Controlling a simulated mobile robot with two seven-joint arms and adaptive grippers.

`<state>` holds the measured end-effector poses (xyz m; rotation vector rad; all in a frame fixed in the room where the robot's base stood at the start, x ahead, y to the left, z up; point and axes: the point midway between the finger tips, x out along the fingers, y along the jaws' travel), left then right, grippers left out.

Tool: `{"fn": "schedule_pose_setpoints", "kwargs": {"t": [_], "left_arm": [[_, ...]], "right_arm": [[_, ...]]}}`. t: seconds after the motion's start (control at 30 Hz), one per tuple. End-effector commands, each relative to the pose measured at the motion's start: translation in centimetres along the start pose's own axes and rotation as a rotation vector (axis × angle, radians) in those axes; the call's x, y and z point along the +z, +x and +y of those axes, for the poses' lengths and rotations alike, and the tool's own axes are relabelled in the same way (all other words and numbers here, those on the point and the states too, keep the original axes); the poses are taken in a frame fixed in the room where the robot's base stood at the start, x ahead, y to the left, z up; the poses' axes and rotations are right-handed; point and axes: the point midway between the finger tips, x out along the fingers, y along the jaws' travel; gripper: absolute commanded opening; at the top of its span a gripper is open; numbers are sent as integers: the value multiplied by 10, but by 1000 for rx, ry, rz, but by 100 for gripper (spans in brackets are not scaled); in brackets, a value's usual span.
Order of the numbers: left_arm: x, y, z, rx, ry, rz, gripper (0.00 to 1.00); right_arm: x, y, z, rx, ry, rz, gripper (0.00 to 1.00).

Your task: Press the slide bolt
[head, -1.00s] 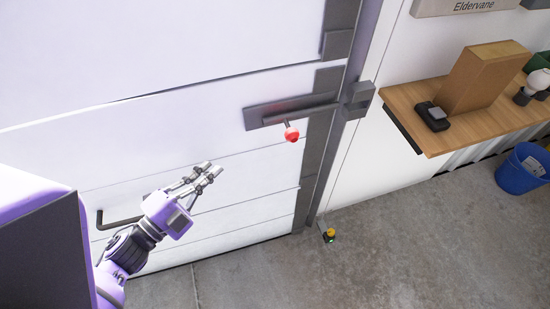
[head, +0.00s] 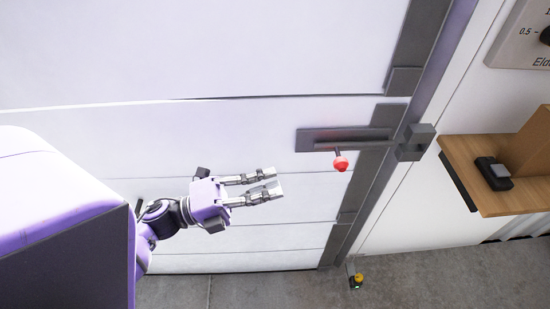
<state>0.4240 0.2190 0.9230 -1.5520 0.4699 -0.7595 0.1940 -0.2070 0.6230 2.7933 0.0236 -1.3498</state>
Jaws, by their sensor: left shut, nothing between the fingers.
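The slide bolt (head: 362,134) is a grey bar on a dark plate, mounted across the right edge of the white door. A red ball knob (head: 341,163) hangs on a short stem below the bar. The bar's right end is at a grey catch (head: 415,142) on the door frame. My left gripper (head: 281,181) is shut and empty, to the left of the red knob and slightly below it in the picture, apart from it. Its fingers point right toward the knob. My right gripper is not in view.
The white panelled door (head: 240,130) fills the left and middle. A wooden shelf (head: 475,185) with a dark box-like device (head: 494,173) juts out at the right. A small yellow-topped object (head: 357,280) stands on the concrete floor below.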

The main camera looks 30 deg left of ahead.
Motion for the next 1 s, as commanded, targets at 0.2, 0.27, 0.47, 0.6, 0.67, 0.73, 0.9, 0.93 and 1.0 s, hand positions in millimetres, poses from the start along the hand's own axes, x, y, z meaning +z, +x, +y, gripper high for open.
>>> {"fn": "schedule_pose_setpoints", "kwargs": {"t": [0.2,0.27,0.47,0.6,0.67,0.73,0.9,0.93,1.0], "left_arm": [[1,51,-6,-8,5,2,0],[1,64,-6,-8,3,1,0],[0,98,-5,-6,3,1,0],[1,111,-3,-4,1,-1,0],[0,113,-2,-3,1,-1,0],[0,115,-1,-2,0,-1,0],[0,115,0,-1,-1,-1,0],[0,115,0,-1,-1,-1,0],[0,115,0,-1,-1,-1,0]], "right_arm": [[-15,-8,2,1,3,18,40],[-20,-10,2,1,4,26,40],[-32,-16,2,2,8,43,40],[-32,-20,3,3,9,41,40],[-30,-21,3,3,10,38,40],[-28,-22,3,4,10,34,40],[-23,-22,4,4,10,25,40],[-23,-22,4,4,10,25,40],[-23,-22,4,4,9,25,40]]}}
